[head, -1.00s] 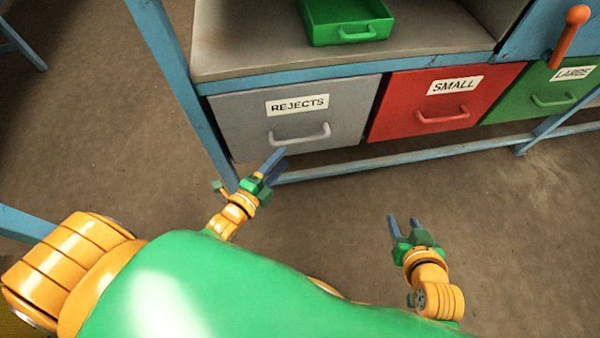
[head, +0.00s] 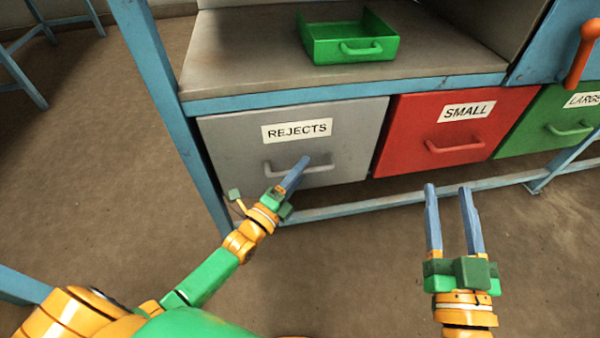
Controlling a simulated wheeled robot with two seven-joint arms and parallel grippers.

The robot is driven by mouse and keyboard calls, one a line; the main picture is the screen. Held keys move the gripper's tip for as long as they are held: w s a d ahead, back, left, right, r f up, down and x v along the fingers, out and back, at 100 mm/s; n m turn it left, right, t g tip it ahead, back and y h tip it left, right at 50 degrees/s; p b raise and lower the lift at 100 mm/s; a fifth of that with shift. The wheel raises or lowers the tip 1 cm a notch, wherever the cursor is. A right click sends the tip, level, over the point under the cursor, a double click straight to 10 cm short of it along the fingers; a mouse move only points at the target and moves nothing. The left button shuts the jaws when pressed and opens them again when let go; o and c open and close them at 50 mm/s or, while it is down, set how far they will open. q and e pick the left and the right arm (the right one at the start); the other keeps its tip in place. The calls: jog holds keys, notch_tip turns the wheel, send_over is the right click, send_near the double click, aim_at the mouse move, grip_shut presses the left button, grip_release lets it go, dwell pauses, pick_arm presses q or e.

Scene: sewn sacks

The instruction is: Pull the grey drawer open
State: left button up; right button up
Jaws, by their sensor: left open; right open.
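The grey drawer (head: 225,140) carries a REJECTS label (head: 297,130) and is shut under the bench top. Its grey bar handle (head: 322,168) runs across its lower front. My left gripper (head: 301,166) is open, its blue fingers overlapping the middle of the handle in the head view. I cannot tell whether they touch the handle or stand in front of it. My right gripper (head: 448,190) is open and empty, over the floor in front of the red drawer.
A red SMALL drawer (head: 410,135) and a green LARGE drawer (head: 540,125) sit to the right. A green tray (head: 320,52) stands on the bench top (head: 230,65). A blue rail (head: 400,201) runs below the drawers, and a blue leg (head: 165,110) stands at left.

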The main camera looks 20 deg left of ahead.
pick_arm(q)
grip_shut()
dwell(1.5)
